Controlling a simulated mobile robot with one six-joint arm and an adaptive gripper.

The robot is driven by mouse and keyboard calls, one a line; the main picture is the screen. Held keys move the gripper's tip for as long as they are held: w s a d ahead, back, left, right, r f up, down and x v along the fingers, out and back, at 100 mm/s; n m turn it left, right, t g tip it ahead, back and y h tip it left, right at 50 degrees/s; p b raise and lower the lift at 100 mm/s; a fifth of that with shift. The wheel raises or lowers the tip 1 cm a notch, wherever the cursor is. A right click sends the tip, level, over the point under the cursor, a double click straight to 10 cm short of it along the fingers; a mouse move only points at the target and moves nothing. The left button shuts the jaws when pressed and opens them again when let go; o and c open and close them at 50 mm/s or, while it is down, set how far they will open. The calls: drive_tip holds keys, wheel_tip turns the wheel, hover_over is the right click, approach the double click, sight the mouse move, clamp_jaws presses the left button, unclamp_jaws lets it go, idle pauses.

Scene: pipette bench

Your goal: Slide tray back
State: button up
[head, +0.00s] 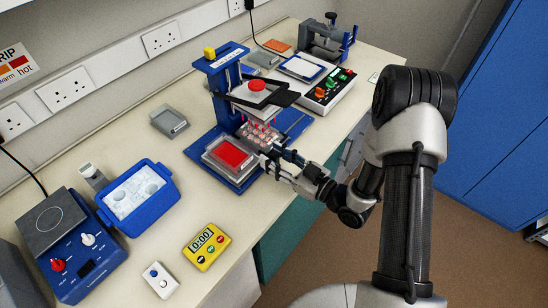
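A blue bench stand (226,75) with a red-knobbed head (257,86) stands mid-bench. At its foot is a low blue tray (243,183) that carries a grey-framed plate with a red square (230,153). A clear block with several pink-red tips or wells (260,131) sits just behind and right of the red plate, under the head. My gripper (272,161) is at the right front edge of the tray, close beside the plate and block. Its fingertips are small and partly merge with the tray's edge, so contact and finger gap are unclear.
A blue ice tub (137,225), yellow timer (206,246), white two-button box (160,280) and blue hotplate (78,262) stand front left. A grey lidded box (169,121) is behind. A control box with knobs (328,92) stands right of the stand. Bare bench lies left of the tray.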

drive_tip(key=shift+w+a, duration=0.2)
drive_tip(key=shift+a, duration=0.05)
drive_tip(key=shift+c, duration=0.3)
clamp_jaws()
idle(0.5)
